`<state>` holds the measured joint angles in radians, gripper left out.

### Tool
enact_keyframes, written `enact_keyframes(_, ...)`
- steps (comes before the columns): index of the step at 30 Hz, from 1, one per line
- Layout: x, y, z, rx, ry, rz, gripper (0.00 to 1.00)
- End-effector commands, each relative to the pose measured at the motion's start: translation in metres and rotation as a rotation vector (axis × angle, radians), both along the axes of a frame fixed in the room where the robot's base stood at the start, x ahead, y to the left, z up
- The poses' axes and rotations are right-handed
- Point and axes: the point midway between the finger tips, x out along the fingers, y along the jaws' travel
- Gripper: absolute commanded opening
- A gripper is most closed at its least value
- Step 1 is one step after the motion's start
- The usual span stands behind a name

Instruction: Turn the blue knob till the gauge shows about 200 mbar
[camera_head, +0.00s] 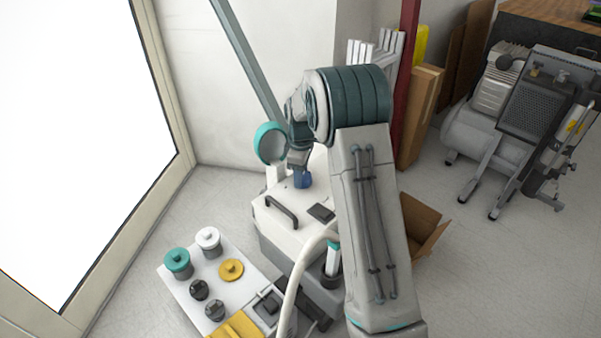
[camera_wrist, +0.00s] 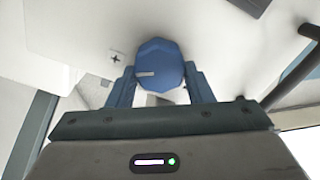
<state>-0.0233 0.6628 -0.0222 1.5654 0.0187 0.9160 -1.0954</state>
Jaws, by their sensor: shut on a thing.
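The blue knob (camera_wrist: 158,62) is faceted, with a white pointer line that points left in the wrist view. It sits on the white top of the machine (camera_head: 290,215). My gripper (camera_wrist: 160,85) is shut on the knob, one finger on each side of it. In the head view the knob (camera_head: 303,180) shows below my wrist. A plus mark (camera_wrist: 115,58) is printed to the left of the knob in the wrist view. The round teal-rimmed gauge (camera_head: 270,143) stands behind the machine's top; its face is turned away, so I cannot read it.
A black handle (camera_head: 281,211) and a dark pad (camera_head: 321,212) are on the machine's top. A pale hose (camera_head: 291,290) rises in front. A tray (camera_head: 180,291) with several caps is at the lower left. A cardboard box (camera_head: 428,225) and a compressor (camera_head: 490,135) stand at the right.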

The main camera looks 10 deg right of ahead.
Motion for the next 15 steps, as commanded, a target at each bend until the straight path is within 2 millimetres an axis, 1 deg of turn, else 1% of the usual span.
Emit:
enact_keyframes(8,0.0005,-0.0003,0.0032,0.0,0.0,-0.093,0.24)
enact_keyframes(15,0.0013,-0.0008,0.0044,0.0,0.001,-0.282,0.24)
